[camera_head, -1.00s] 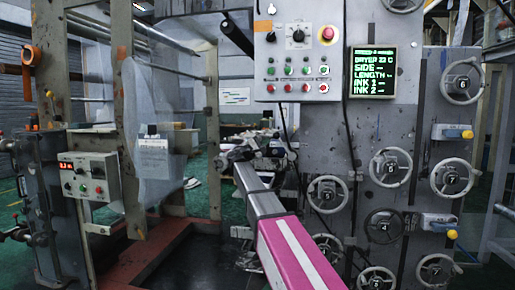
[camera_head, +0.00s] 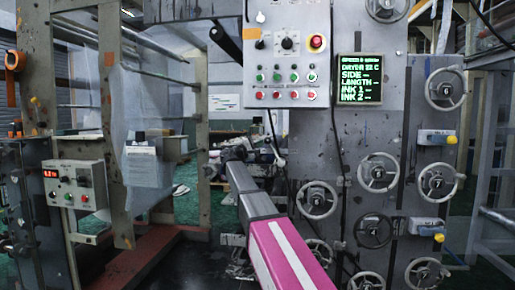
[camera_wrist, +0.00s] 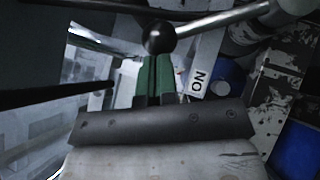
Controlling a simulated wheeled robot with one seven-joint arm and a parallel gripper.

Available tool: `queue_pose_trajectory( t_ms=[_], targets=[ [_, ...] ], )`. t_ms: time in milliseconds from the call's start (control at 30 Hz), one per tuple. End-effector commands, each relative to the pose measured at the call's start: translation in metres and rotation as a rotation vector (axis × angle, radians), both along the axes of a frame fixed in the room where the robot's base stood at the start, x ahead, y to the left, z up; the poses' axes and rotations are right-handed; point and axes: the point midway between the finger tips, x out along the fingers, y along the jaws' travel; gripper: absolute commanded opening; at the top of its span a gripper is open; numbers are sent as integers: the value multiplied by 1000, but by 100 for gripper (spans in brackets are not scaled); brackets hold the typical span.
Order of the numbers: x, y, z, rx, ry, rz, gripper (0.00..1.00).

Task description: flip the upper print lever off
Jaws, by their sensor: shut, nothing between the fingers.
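A lever with a black ball knob (camera_wrist: 158,37) shows at the top of the wrist view. Its grey rod (camera_wrist: 222,20) runs right to a pale hub (camera_wrist: 288,8). I take it for a print lever; whether it is the upper one I cannot tell. My gripper (camera_wrist: 155,62) has green fingers, shut with nothing between them, and their tips are right at the ball. Whether they touch it I cannot tell. A white label (camera_wrist: 199,80) beside the fingers reads "NO" or an inverted "ON". In the head view, my gripper is small and unclear among dark machine parts.
A control panel (camera_head: 287,17) and a green-text screen (camera_head: 361,79) are above and right of my arm. Several handwheels (camera_head: 378,172) and yellow-tipped handles (camera_head: 437,136) stick out at right. A small control box (camera_head: 78,185) is on the left frame. A dark bar (camera_wrist: 45,98) crosses the wrist view's left.

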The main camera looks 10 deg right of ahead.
Motion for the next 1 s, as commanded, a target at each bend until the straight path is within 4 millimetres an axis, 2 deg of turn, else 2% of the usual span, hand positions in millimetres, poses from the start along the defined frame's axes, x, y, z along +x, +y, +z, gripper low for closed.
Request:
queue_pose_trajectory(
  t_ms=[200, 500, 1000],
  targets=[
    [-5, -19, 20, 173, -59, -1, 0],
    [-16, -51, 39, 446, -148, -2, 0],
    [-33, -99, 47, 801, -264, -1, 0]
  ],
)
